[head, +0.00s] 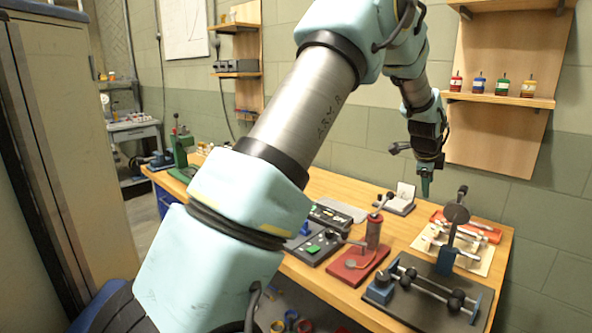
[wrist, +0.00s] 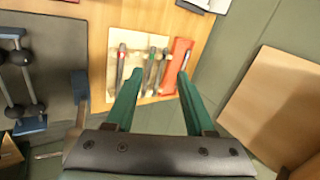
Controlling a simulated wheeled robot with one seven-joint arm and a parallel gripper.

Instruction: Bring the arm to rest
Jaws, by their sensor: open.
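My arm stretches up across the middle of the head view, then bends down on the right. My gripper (head: 426,186) points down above the back right part of the wooden workbench (head: 333,192). In the wrist view its two green fingers (wrist: 160,92) are spread apart with nothing between them. Beyond the fingertips lie a pale mat (wrist: 128,40) with several slim tools and a red tray (wrist: 178,64). The gripper looks apart from these things. Part of the bench is hidden behind my arm in the head view.
A dark board with a black-balled rod device (head: 430,295) stands at the bench's front right. A red-based device (head: 358,264) is left of it. A wall shelf (head: 500,98) with several small coloured pots is near my gripper. A tall cabinet (head: 60,130) stands at left.

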